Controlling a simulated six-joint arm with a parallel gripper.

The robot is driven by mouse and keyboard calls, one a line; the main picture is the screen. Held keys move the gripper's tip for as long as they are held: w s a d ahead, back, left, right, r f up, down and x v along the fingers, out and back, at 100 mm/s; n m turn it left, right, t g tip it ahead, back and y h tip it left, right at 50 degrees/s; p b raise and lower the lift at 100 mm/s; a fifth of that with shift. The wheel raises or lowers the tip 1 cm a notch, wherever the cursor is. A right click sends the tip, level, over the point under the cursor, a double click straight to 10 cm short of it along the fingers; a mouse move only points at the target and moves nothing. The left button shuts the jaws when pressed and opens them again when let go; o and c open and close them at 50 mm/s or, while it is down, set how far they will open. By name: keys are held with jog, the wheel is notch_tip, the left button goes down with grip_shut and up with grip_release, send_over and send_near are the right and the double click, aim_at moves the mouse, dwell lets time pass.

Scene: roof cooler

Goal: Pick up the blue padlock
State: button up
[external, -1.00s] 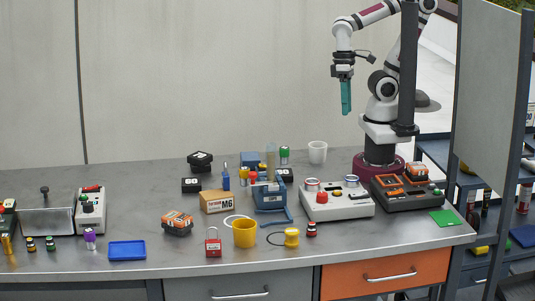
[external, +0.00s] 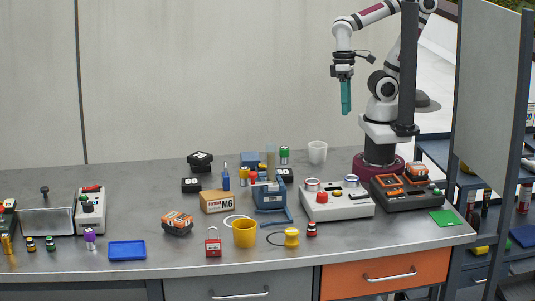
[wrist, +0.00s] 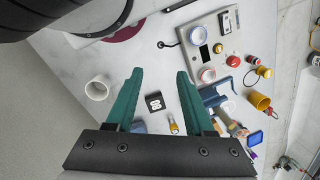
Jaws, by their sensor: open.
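My gripper (external: 346,112) hangs high above the back right of the workbench, with its teal fingers pointing down. In the wrist view its two fingers (wrist: 160,73) are spread apart with nothing between them. I cannot make out a blue padlock for certain. A small narrow blue object (external: 226,178) stands behind the cardboard M6 box (external: 214,203); it may be the padlock seen edge-on, but it is too small to tell. A red padlock (external: 213,244) stands upright near the front edge. My gripper is far from both.
A white cup (external: 317,152) stands below and left of my gripper. A blue clamp-like device (external: 270,197), a yellow mug (external: 244,234) and a grey control box (external: 336,204) crowd the middle. A blue tray (external: 127,250) lies front left. A dark post (external: 409,80) rises beside my arm.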

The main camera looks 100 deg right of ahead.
jog(key=shift+o, duration=0.5)
jog(key=w+r+m, duration=0.3)
jog(key=w+r, duration=0.2)
jog(key=w, duration=0.7)
jog(key=m+h, duration=0.2)
jog(key=m, duration=0.7)
send_over(225, 176)
jog(key=d, duration=0.2)
notch_tip(225, 176, down, 7)
jog(key=f, duration=1.4)
jog(key=shift+s+a+f, duration=0.2)
jog(key=shift+a+f, duration=0.05)
jog(key=shift+f, duration=0.1)
grip_shut()
